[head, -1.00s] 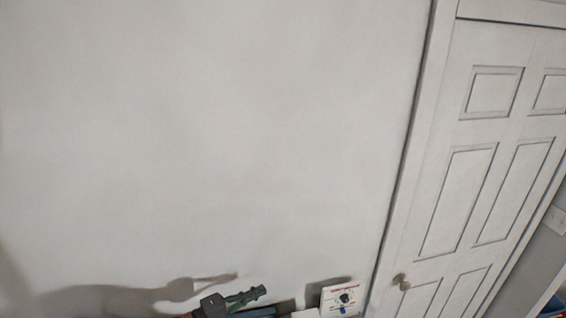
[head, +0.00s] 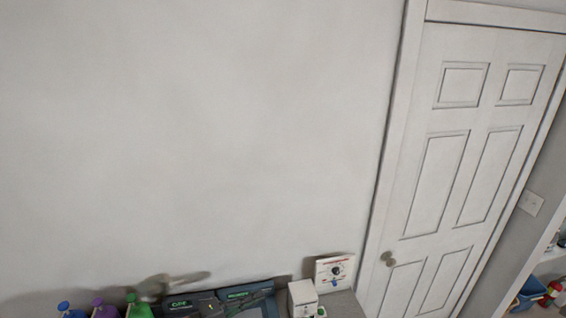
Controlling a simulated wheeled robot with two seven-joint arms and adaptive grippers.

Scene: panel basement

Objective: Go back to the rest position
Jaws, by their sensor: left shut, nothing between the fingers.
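Most of my left arm is out of view below. My right gripper is not in view.
Bottles with blue, purple and green (head: 139,308) tops stand at the lower left. A small white box (head: 302,298) and a white panel with a black knob (head: 335,271) are to the right. A white door (head: 455,170) and a shelf with items are further right. The wall (head: 190,130) is bare.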

